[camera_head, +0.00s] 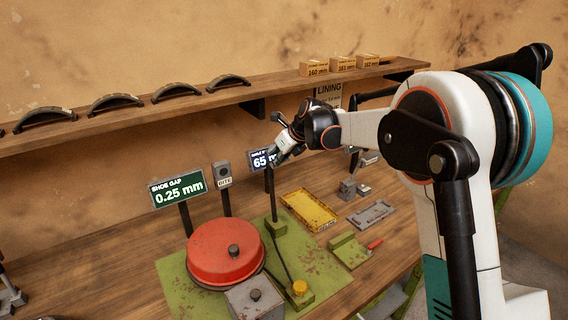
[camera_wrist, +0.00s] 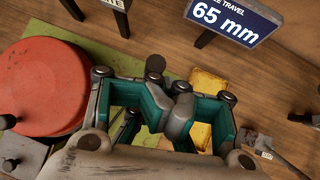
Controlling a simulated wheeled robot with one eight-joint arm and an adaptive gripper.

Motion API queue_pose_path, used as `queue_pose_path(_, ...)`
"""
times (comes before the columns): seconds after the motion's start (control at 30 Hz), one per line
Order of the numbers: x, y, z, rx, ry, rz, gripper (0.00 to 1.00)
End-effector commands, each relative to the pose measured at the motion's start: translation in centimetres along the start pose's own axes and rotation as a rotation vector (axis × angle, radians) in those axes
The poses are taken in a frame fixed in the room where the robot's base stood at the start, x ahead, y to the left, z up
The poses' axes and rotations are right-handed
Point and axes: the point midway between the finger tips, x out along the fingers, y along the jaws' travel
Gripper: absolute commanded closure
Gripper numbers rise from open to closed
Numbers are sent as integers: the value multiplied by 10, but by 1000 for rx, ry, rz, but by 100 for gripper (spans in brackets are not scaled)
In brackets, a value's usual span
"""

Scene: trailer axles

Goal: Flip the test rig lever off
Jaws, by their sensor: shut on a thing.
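A slim dark upright rod (camera_head: 273,200), which looks like the test rig lever, stands on the green rig plate (camera_head: 172,277) behind a yellow knob (camera_head: 299,287). My gripper (camera_head: 279,158) is at its upper end. In the wrist view my gripper (camera_wrist: 170,112) has its teal-sided fingers closed together. A dark round knob (camera_wrist: 155,65) shows just beyond them and seems to be the lever's top. The fingers hide the part they hold. The red drum (camera_head: 226,252) is left of the rod; it also shows in the wrist view (camera_wrist: 40,88).
The "65 mm" sign (camera_wrist: 234,18) stands close behind my gripper. The "0.25 mm" sign (camera_head: 178,188) and a grey box (camera_head: 222,174) stand left. A yellow tray (camera_head: 309,210) lies right of the rod. A shelf (camera_head: 180,107) crosses above the bench.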

Motion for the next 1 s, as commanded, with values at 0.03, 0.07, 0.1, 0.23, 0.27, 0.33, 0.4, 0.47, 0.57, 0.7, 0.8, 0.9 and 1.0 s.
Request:
queue_pose_path(0.03,4,-1,6,-1,-1,1,100)
queue_pose_path(0.07,6,-2,8,-1,-1,1,100)
queue_pose_path(0.1,9,-3,11,-1,-1,1,100)
queue_pose_path(0.23,16,-4,18,-1,-1,1,100)
queue_pose_path(0.27,17,-5,19,-1,-1,1,100)
queue_pose_path(0.33,19,-5,21,-1,-1,1,100)
queue_pose_path(0.4,20,-6,22,-1,-1,1,100)
queue_pose_path(0.47,21,-6,23,-1,-2,1,100)
queue_pose_path(0.57,21,-6,23,-1,-2,0,100)
queue_pose_path(0.7,21,-6,23,-1,-2,0,100)
queue_pose_path(0.8,21,-6,23,-1,-2,0,100)
queue_pose_path(0.9,20,-7,22,-1,-2,0,100)
queue_pose_path(1.0,14,-10,20,0,-1,-1,100)
